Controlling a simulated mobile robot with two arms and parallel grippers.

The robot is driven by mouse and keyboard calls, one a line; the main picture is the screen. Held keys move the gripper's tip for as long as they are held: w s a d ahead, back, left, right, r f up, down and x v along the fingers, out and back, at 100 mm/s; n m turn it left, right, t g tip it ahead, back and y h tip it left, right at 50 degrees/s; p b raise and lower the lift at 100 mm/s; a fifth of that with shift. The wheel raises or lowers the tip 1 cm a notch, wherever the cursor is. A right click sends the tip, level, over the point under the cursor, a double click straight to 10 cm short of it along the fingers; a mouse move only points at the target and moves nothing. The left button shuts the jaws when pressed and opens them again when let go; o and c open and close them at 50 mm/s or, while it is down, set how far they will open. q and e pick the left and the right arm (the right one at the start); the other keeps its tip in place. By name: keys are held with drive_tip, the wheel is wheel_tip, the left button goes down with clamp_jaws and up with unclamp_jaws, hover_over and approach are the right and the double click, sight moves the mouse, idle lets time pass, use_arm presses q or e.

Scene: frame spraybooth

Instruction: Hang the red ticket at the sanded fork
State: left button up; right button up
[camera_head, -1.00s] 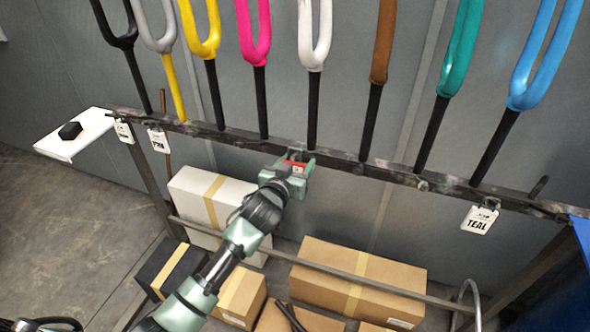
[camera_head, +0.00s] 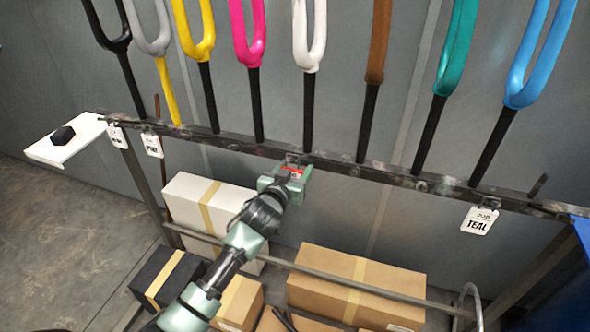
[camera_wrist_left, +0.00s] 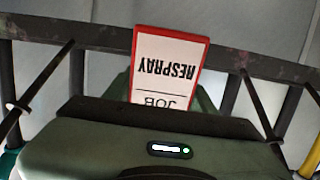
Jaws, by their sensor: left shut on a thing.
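The red ticket (camera_head: 292,171) is in my left gripper (camera_head: 289,174), at the rail just below and left of the white fork's (camera_head: 309,45) black stem. In the left wrist view the ticket (camera_wrist_left: 168,65) is a white card with a red border, reading "RESPRAY JOB" upside down. The jaws are shut on it, and its top edge overlaps the rail; I cannot tell whether it touches. Several forks stand along the rail, including a grey one (camera_head: 150,40) with a yellow stem and a brown one (camera_head: 376,60). My right gripper is not in view.
The dark rail (camera_head: 235,143) runs across the scene. White tags hang at the left (camera_head: 152,146) and a "TEAL" tag (camera_head: 479,221) at the right. Cardboard boxes (camera_head: 330,292) lie below. A white shelf (camera_head: 62,150) holding a black block (camera_head: 63,136) juts out at left.

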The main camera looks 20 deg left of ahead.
use_arm(q)
drive_tip(key=o, duration=1.4)
drive_tip(key=shift+s, duration=0.1)
